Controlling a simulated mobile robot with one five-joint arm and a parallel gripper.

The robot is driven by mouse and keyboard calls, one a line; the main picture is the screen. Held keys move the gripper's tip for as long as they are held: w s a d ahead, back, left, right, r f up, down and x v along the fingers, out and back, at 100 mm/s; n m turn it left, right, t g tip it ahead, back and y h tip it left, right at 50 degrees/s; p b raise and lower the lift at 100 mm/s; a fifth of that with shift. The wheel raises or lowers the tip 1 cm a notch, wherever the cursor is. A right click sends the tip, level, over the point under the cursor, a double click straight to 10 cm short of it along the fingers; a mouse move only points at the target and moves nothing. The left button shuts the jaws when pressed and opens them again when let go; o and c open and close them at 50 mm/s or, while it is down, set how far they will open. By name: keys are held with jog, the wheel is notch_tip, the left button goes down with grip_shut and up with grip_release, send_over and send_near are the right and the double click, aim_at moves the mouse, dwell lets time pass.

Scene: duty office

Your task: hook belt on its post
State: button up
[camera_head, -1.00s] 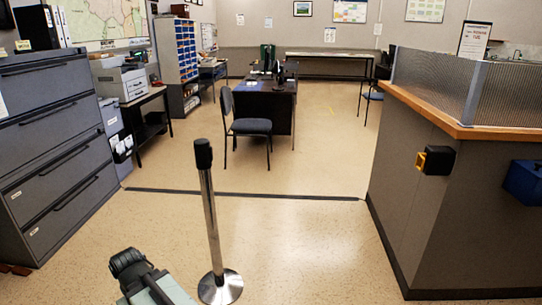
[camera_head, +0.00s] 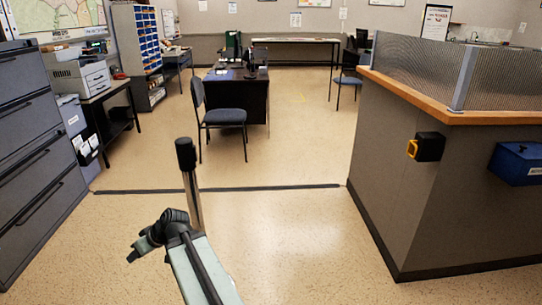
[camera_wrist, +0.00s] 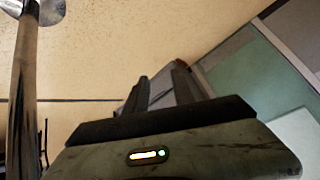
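The chrome post (camera_head: 193,198) with a black top (camera_head: 186,154) stands upright on the floor, left of centre in the head view. My arm hides its lower part and base there. The post (camera_wrist: 22,100) also shows along the left edge of the wrist view, with part of its round base at the top. My gripper (camera_head: 140,248) is in front of the post, pointing lower left. In the wrist view its fingers (camera_wrist: 161,76) are apart, with nothing visibly held.
The grey counter (camera_head: 440,205) with a wooden ledge stands at right. A blue box (camera_head: 517,164) hangs on it. A grey drawer cabinet (camera_head: 35,150) is at left. A chair (camera_head: 222,117) and desk (camera_head: 240,95) stand behind the post. Floor (camera_head: 290,240) between post and counter is clear.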

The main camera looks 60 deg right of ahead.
jog(key=s+d+r+m+t+h, duration=0.1)
jog(key=s+d+r+t+h, duration=0.3)
jog(key=d, duration=0.7)
jog(key=w+d+r+m+t+h, duration=0.15)
jog(key=d+r, duration=0.35)
jog(key=d, duration=0.6)
jog(key=s+d+r+m+h, duration=0.3)
jog(key=s+d+r+h, duration=0.15)
jog(key=s+d, duration=0.7)
jog(key=s+d+r+m+h, duration=0.35)
jog(key=s+d+h, duration=0.4)
jog(key=d, duration=0.65)
jog(key=w+d+y, duration=0.2)
jog(key=w+d, duration=0.2)
jog(key=shift+d+r, duration=0.2)
jog(key=shift+d, duration=0.1)
jog(key=shift+g, duration=0.25)
grip_shut()
grip_release()
